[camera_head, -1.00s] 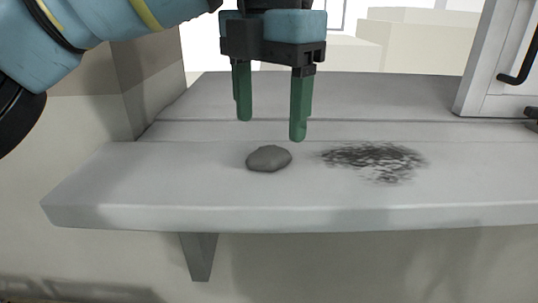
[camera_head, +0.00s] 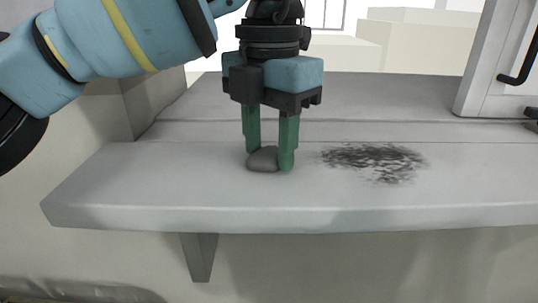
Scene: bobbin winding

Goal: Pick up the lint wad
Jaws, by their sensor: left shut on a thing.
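The lint wad (camera_head: 263,159) is a small grey, flattened lump on the pale grey sill (camera_head: 150,195). My left gripper (camera_head: 268,160) points straight down over it, with its green fingers on either side of the wad. The fingers are shut on the wad, and the right finger hides its right end. The wad still appears to rest on the sill surface. My right gripper is not in view.
A dark smudge of scattered specks (camera_head: 375,160) lies on the sill just right of the gripper. A white window frame with a black handle (camera_head: 518,65) stands at the right. A wall (camera_head: 150,85) borders the sill at the left. The sill's front edge drops off below.

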